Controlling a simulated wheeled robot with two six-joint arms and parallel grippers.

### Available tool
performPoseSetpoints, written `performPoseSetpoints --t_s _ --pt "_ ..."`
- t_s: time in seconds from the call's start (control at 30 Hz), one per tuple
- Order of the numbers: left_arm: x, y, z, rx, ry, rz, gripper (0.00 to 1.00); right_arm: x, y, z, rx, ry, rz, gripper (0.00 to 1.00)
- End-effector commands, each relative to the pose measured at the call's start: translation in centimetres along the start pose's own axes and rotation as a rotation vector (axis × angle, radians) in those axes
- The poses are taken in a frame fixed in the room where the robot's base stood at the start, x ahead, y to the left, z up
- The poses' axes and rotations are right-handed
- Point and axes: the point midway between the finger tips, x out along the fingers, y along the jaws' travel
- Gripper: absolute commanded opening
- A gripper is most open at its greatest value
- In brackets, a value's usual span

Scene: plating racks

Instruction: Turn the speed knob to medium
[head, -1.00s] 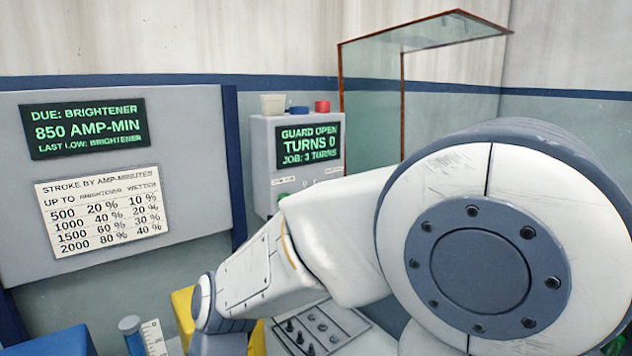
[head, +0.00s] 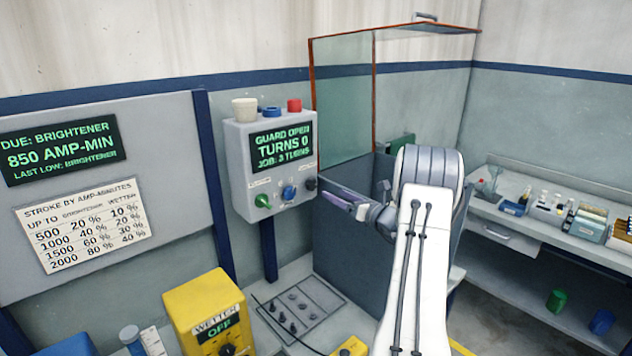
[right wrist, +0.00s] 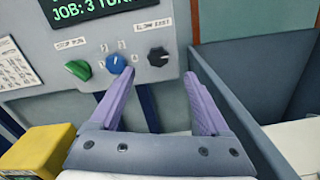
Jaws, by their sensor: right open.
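The grey control box (head: 240,170) on the wall has a lit screen reading guard open, turns 0, job 3 turns. Below it are a green knob, a blue knob and a black knob (head: 311,183) at the right end. In the right wrist view the black knob (right wrist: 158,57) sits under a label that seems to read slow and fast; its exact setting is hard to read. My right gripper (head: 332,198) is just right of and below the black knob. In the right wrist view the right gripper (right wrist: 159,74) is open and empty, its purple fingers apart, not touching the knob. My left gripper is out of view.
The green knob (right wrist: 78,69) and blue knob (right wrist: 116,63) are left of the black one. A dark tank (head: 345,250) with a raised clear guard (head: 343,105) stands right of the box. A yellow wetter unit (head: 205,305) is below left. Cups stand on the box.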

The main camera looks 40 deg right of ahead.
Motion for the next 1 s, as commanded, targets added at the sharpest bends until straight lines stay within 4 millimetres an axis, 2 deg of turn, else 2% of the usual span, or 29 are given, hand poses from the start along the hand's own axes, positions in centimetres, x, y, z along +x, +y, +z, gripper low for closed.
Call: performPoseSetpoints --t_s 0.3,0.5,0.67,0.9,0.97,1.0 --pt "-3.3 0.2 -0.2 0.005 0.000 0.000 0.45 6.0 0.5 0.3 -0.003 0.005 0.007 0.80" --pt "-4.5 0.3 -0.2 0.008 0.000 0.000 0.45 8.7 0.4 0.1 -0.004 0.004 0.007 0.80" --pt "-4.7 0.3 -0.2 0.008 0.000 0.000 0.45 9.5 0.3 0.0 -0.004 0.004 0.004 0.80" --pt "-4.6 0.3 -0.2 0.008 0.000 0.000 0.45 9.5 0.3 -0.1 -0.004 0.004 0.004 0.80" --pt "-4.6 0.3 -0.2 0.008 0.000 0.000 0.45 9.5 0.3 -0.1 -0.004 0.004 0.004 0.61" --pt "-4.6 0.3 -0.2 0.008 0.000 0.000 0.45 9.5 0.3 -0.1 -0.004 0.004 0.004 0.46"
